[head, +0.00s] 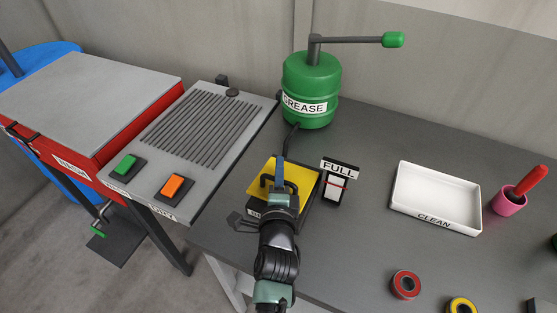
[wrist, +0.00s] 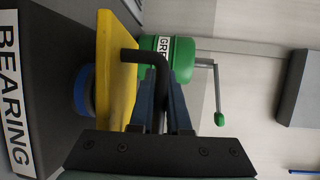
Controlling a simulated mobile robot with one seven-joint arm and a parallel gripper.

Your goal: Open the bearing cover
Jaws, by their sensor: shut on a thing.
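The bearing cover is a yellow plate (head: 299,173) on top of a dark bearing box (head: 257,212) near the table's left edge. In the wrist view the cover (wrist: 112,60) shows nearly edge-on, with a gap between it and the labelled box (wrist: 45,70). A blue round part (wrist: 84,90) shows in that gap. A black bent handle (wrist: 150,55) stands out from the cover. My gripper (head: 279,182) is over the cover, shut on this handle; its blue fingers (wrist: 165,92) sit around the bar. The cover's hinge side is hidden.
A green grease drum (head: 310,95) with a crank stands behind the box. A FULL gauge (head: 338,185) stands close on the right. A white CLEAN tray (head: 440,200), pink cup (head: 509,202) and red ring (head: 405,284) lie further right. A ribbed grey table (head: 200,130) stands left.

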